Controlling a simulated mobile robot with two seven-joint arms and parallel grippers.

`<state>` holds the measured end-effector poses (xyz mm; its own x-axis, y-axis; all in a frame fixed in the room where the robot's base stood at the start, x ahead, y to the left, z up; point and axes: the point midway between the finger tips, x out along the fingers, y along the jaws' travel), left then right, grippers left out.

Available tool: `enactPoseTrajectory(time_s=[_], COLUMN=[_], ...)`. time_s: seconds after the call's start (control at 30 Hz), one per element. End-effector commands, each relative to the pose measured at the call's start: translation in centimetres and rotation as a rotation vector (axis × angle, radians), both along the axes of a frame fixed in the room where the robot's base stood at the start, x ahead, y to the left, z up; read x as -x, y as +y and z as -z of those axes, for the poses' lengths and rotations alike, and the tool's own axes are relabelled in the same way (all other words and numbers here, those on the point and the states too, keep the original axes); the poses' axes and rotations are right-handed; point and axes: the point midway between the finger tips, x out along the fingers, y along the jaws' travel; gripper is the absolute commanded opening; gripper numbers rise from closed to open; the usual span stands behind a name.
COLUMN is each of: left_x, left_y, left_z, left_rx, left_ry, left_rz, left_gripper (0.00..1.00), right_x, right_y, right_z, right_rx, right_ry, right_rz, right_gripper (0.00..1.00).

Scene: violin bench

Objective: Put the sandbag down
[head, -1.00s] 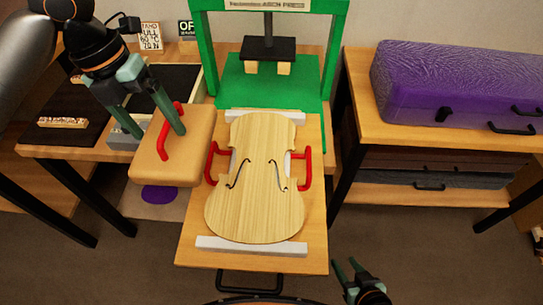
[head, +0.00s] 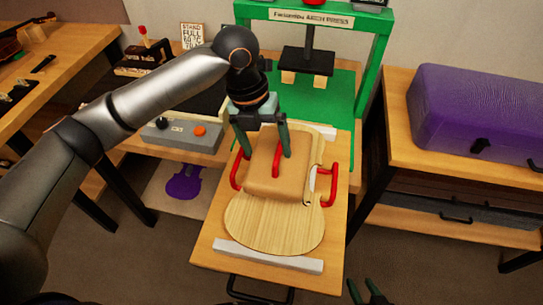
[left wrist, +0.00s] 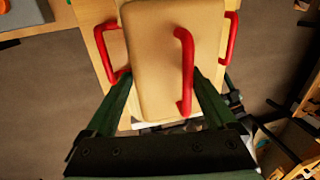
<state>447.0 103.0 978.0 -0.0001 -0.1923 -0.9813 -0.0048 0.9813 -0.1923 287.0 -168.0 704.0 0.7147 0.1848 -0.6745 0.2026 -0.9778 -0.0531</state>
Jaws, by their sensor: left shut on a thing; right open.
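The tan sandbag (head: 263,184) with a red handle on top is over the upper part of the pale violin plate (head: 275,228). I cannot tell whether it touches the plate or hangs just above it. My right gripper (head: 368,290) is open and empty at the bottom edge.
Red side handles (head: 236,172) flank the plate on the wooden board (head: 215,240), with a white bar (head: 267,256) at the near end. The green press (head: 375,70) stands behind. A purple case (head: 480,115) is right, a grey box (head: 180,136) left.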

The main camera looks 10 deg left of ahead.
Motion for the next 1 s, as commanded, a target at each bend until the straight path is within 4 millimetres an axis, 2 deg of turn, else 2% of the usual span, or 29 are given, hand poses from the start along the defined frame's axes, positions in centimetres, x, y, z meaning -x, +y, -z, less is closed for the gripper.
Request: enactPoseTrajectory(time_s=[0.27, 0.5, 0.83, 0.87, 0.93, 1.0], left_x=[-0.5, -0.5, -0.5, -0.4, -0.4, -0.4], left_y=[-1.1, -1.2, -1.2, -1.1, -1.1, -1.1], left_z=[1.0, 4.0, 4.3, 4.6, 4.5, 4.5], left_rx=[0.005, 0.004, 0.005, 0.000, 0.000, 0.000], left_ry=[-0.004, -0.003, -0.006, -0.001, -0.001, -0.001], left_rz=[0.001, 0.000, 0.001, 0.001, 0.001, 0.001], left_gripper=[0.00, 0.00, 0.00, 0.91, 0.99, 1.00], right_x=[0.0, 0.0, 0.0, 0.0, 0.0, 0.0], right_y=[0.0, 0.0, 0.0, 0.0, 0.0, 0.0], right_z=[0.0, -0.2, -0.2, -0.1, -0.1, -0.1], right_rx=[0.000, 0.000, 0.000, 0.000, 0.000, 0.000], right_ry=[0.000, 0.000, 0.000, 0.000, 0.001, 0.001], right_rz=[0.000, 0.000, 0.000, 0.000, 0.000, 0.000], right_gripper=[0.46, 0.46, 0.46, 0.46, 0.46, 0.46])
